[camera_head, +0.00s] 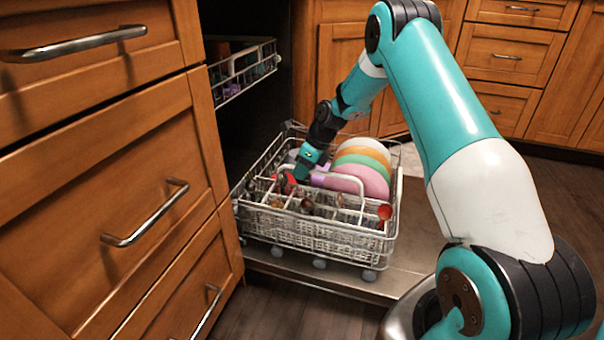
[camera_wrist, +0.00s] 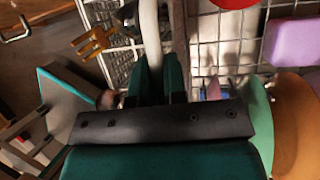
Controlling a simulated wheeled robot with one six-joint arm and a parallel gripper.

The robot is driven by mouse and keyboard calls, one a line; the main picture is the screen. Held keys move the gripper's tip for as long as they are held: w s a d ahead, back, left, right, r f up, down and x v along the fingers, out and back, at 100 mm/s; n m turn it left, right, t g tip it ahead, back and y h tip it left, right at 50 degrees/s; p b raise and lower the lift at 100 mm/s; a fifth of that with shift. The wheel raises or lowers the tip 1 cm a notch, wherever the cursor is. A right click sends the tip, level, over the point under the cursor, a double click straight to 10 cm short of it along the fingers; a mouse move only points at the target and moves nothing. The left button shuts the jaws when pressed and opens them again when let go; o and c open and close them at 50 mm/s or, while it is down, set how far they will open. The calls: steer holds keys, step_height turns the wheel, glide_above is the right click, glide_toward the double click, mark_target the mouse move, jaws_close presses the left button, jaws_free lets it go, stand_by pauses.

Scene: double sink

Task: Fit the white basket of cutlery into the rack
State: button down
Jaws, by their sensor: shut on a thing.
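The white basket of cutlery (camera_head: 318,212) is in the front part of the lower wire rack (camera_head: 300,238), with several utensil ends showing above it. I cannot tell whether its base rests on the rack floor. My gripper (camera_head: 300,172) reaches down over the rack at the basket's raised handle. In the wrist view my gripper (camera_wrist: 157,72) has its two green fingers on either side of the white handle (camera_wrist: 149,25), shut on it. A wooden fork (camera_wrist: 92,42) shows left of the handle.
Coloured plates (camera_head: 362,180) stand upright in the rack behind and right of the basket. The rack sits on the open dishwasher door (camera_head: 415,262). An upper rack (camera_head: 243,72) sticks out above, at the left. Wooden drawers (camera_head: 120,190) stand close on the left.

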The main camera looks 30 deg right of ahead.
steer(key=c, duration=1.2)
jaws_free()
steer(key=shift+o, duration=0.2)
